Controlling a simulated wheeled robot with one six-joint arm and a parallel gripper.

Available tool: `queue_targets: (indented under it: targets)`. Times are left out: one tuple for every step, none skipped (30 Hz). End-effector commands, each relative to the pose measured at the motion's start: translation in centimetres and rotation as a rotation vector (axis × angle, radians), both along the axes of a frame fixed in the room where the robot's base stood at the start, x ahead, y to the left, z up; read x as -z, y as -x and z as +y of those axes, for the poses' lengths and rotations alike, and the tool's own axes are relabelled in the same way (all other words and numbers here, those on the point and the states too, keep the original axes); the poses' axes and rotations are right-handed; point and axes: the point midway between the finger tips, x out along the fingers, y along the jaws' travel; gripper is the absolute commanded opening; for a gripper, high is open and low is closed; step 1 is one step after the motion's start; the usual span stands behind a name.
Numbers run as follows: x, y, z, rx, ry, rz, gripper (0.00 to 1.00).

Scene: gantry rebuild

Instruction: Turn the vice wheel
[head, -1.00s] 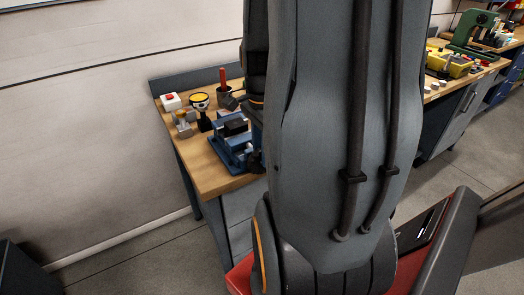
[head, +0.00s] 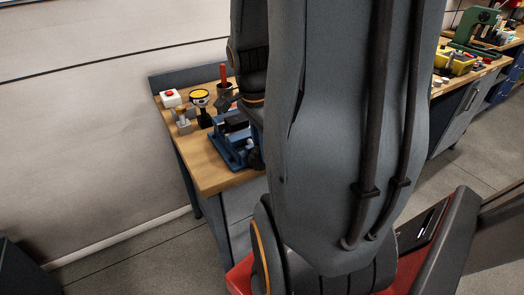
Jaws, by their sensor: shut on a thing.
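The blue vice (head: 228,150) sits on the wooden workbench near its front edge, left of my arm in the head view. A dark jaw block shows on top of it. A dark rounded part (head: 254,158) at the vice's right end could be its wheel, but my arm partly covers this side and I cannot tell for sure. My gripper is not visible; my own large grey arm links hide the area to the right of the vice.
Another bench with a green machine (head: 478,27) stands right.

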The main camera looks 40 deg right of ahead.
Motion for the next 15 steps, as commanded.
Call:
queue_targets:
  targets:
    - [0.24,-0.26,0.16,-0.006,0.028,0.003,0.0]
    - [0.26,-0.29,0.19,-0.006,0.046,0.007,0.0]
    - [0.32,-0.33,0.29,-0.008,0.069,0.013,0.0]
    - [0.34,-0.38,0.33,-0.008,0.088,0.016,0.0]
    - [0.37,-0.43,0.39,-0.008,0.107,0.019,0.0]
    - [0.43,-0.45,0.46,-0.009,0.133,0.027,0.0]
    - [0.46,-0.51,0.53,-0.009,0.153,0.03,0.0]
    - [0.52,-0.49,0.58,-0.008,0.172,0.036,0.0]
    - [0.55,-0.54,0.68,-0.008,0.199,0.04,0.0]
    - [0.61,-0.55,0.71,-0.008,0.219,0.046,0.0]
    - [0.64,-0.57,0.78,-0.008,0.239,0.051,0.0]
    - [0.67,-0.6,0.84,-0.008,0.265,0.056,0.0]
    - [0.73,-0.62,0.91,-0.007,0.285,0.061,0.0]
    - [0.75,-0.63,0.95,-0.008,0.304,0.066,0.0]
    - [0.79,-0.66,1.01,-0.007,0.331,0.072,0.0]
